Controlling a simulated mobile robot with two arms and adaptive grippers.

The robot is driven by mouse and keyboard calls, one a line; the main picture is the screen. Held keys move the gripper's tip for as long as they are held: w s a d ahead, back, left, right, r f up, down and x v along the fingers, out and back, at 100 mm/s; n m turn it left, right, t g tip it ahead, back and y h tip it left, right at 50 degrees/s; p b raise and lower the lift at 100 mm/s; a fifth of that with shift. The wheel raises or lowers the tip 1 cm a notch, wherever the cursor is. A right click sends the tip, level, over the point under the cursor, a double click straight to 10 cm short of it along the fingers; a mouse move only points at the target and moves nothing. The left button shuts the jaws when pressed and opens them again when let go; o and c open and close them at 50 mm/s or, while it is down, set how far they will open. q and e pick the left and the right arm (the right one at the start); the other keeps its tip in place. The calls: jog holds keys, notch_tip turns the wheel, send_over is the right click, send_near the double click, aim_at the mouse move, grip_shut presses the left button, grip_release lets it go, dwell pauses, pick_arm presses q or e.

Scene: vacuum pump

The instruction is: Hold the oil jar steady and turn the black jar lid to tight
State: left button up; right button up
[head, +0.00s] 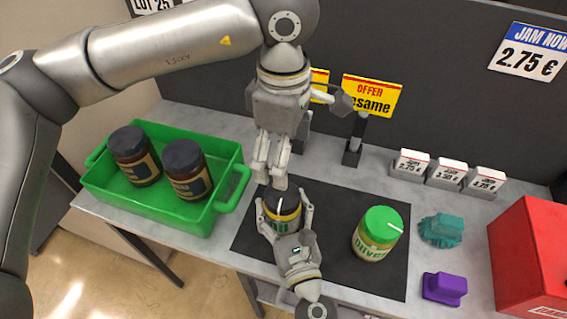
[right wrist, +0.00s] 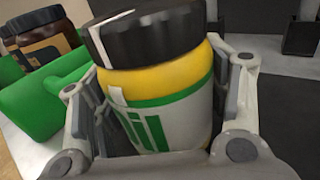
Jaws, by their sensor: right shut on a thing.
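The oil jar (head: 288,222), with yellow contents and a white and green label, stands upright on the dark mat (head: 335,215). My right gripper (head: 286,214) is shut around its sides; the jar also shows between the fingers in the right wrist view (right wrist: 165,110). The black jar lid (right wrist: 155,35) sits on top of the jar. A white line on the lid is slightly left of the white mark on the jar in the right wrist view. My left gripper (head: 270,178) points down just above the lid, apart from it; its finger opening is unclear.
A green crate (head: 215,214) with two dark-lidded jars (head: 188,168) stands left. An olive jar (head: 377,233) with a green lid stands right on the mat. Teal (head: 441,230) and purple (head: 443,288) objects and a red box (head: 530,255) lie farther right. Price signs stand behind.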

dwell(0.3)
jog(key=o, duration=1.4)
jog(key=shift+s, duration=0.1)
